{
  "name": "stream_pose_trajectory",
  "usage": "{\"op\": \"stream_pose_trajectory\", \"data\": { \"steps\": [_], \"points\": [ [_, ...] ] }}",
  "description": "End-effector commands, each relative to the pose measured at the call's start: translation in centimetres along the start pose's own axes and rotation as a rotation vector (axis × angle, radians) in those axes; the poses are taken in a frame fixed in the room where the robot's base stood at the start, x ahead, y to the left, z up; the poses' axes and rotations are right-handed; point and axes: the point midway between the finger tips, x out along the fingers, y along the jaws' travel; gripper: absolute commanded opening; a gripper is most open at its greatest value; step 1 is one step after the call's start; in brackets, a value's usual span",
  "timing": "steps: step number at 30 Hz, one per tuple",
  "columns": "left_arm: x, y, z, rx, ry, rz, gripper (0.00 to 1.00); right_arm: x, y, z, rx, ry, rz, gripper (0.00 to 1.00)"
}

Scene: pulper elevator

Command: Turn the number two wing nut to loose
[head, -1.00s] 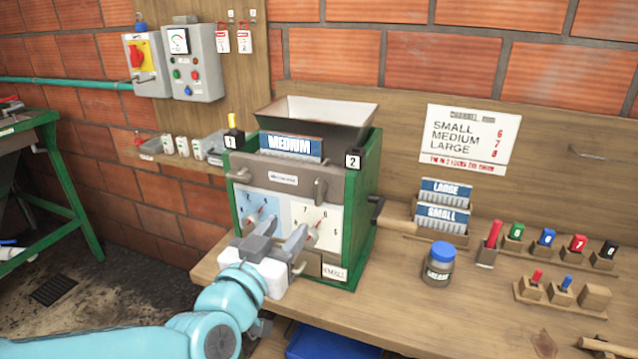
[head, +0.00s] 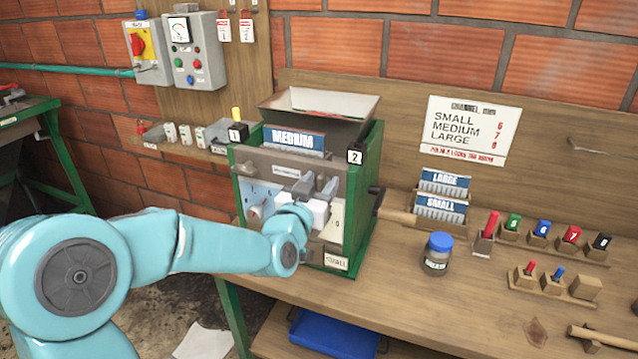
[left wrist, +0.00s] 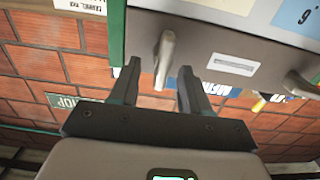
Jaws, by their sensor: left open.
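My left gripper (head: 318,187) is open in front of the upper right part of the grey front panel. In the left wrist view, the number two wing nut (left wrist: 165,57), a grey lever-like handle, lies between the open fingertips (left wrist: 157,80), apparently not clamped. In the head view the gripper largely hides this nut. The other wing nut (left wrist: 299,84) shows at the right of the wrist view. My right gripper is not in view.
My left arm covers much of the dial area. A blue-lidded jar (head: 437,255), card racks (head: 440,207) and coloured pegs (head: 543,237) stand on the bench to the right. A hopper (head: 318,112) tops the machine.

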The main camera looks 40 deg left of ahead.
Motion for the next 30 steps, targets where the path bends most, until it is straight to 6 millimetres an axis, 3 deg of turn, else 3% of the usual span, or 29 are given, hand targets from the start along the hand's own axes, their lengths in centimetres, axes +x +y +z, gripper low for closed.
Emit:
{"op": "stream_pose_trajectory", "data": {
  "steps": [2,6,7,17,30],
  "points": [
    [0.0,0.0,0.0,0.000,0.000,0.000,0.47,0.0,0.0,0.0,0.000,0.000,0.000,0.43],
    [0.0,0.0,0.0,0.000,0.000,0.000,0.04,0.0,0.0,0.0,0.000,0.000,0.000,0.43],
    [0.0,0.0,0.0,0.000,0.000,0.000,0.00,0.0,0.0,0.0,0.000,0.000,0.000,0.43],
    [0.0,-0.1,0.2,-0.028,0.002,0.000,0.00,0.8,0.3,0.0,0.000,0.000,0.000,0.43],
    [0.0,-0.5,0.8,-0.331,0.005,0.001,0.00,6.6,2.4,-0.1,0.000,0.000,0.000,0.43]
  ]
}}
